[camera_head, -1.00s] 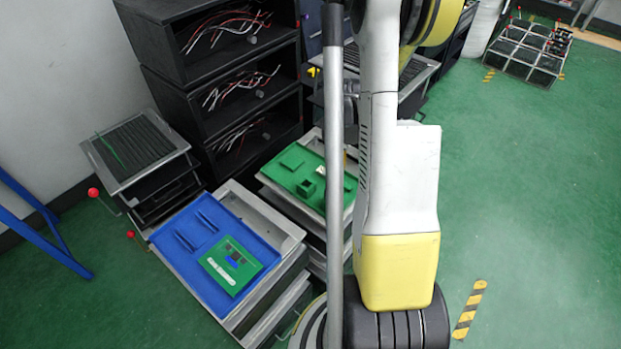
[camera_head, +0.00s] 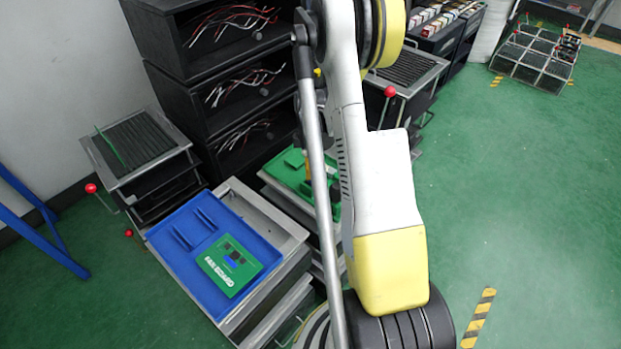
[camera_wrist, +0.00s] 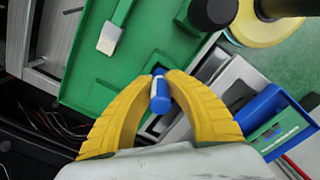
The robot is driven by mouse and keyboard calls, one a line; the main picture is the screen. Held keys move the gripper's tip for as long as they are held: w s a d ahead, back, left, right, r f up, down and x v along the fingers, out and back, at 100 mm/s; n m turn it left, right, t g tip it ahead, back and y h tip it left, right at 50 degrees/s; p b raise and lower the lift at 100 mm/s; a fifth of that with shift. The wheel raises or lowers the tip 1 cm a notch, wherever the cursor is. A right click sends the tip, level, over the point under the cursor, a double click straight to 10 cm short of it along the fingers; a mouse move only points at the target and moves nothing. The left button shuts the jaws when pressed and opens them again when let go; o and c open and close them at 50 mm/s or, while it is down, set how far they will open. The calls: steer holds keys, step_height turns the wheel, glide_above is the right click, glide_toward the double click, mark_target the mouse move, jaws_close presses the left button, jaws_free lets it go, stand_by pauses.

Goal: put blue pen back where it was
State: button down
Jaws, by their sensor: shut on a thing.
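In the wrist view the yellow fingers of my gripper (camera_wrist: 158,80) are closed around the blue pen (camera_wrist: 159,94), which has a pale band and is seen nearly end-on. A green tray (camera_wrist: 85,70) lies beyond and below the fingertips. In the head view my arm hides much of this area; a small yellow-orange part beside the pole, over the green tray (camera_head: 283,179), appears to be my gripper. The pen cannot be made out there.
A white-bristled brush (camera_wrist: 109,38) lies on the green tray. A blue tray (camera_head: 185,262) with a green board (camera_head: 229,265) stands to its left. Black shelves (camera_head: 215,85) with wires stand behind. A ribbed-top stand (camera_head: 140,145) is at far left. Green floor at right is mostly clear.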

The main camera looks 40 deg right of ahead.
step_height(320, 180, down, 2)
steer(key=shift+f, duration=0.1)
steer(key=shift+r, duration=0.2)
steer(key=shift+f+b, duration=0.1)
steer(key=shift+b, duration=0.2)
steer(key=c, duration=1.4)
jaws_free()
steer(key=shift+f, duration=0.1)
